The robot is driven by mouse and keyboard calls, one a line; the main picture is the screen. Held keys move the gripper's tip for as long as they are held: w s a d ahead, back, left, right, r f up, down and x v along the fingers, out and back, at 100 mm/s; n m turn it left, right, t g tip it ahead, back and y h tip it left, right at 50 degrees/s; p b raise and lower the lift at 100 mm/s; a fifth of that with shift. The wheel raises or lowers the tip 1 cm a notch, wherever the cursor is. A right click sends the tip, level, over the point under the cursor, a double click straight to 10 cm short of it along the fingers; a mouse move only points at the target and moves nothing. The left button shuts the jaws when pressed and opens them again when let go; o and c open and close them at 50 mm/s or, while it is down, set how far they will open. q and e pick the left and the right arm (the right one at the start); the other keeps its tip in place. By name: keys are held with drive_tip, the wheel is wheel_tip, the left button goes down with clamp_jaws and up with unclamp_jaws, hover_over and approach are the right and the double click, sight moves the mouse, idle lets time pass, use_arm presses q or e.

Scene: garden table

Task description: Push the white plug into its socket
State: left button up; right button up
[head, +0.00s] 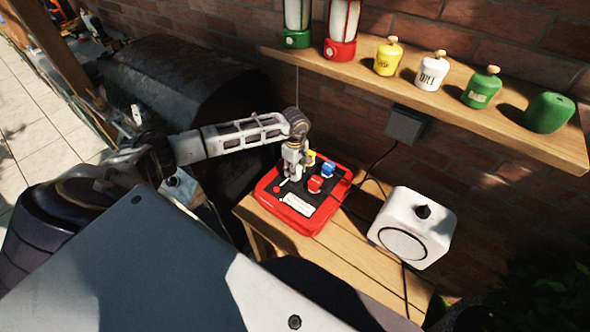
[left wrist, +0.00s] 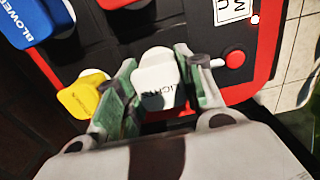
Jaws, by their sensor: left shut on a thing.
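The white plug (left wrist: 157,78), with dark lettering, sits between the two fingers of my left gripper (left wrist: 152,90) in the left wrist view. The gripper is shut on it. In the head view my left gripper (head: 290,175) points down over the left back part of a red-edged box with a black top (head: 298,215). The plug is over the black panel; its socket is hidden beneath it, and I cannot tell how deep the plug sits. My right gripper is not in view.
A yellow plug (left wrist: 84,100) is close beside one finger. A blue plug (head: 327,169) and a red plug (head: 315,184) stand on the panel. A red button (left wrist: 235,58) is on the other side. A white speaker-like box (head: 412,228) stands right; a shelf (head: 450,104) hangs behind.

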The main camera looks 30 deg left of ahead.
use_arm(q)
drive_tip(key=shift+f+b, duration=0.6)
drive_tip(key=shift+b, duration=0.1)
idle(1.0)
drive_tip(key=o, duration=1)
drive_tip(key=shift+r, duration=0.1)
drive_tip(key=shift+r, duration=5.9)
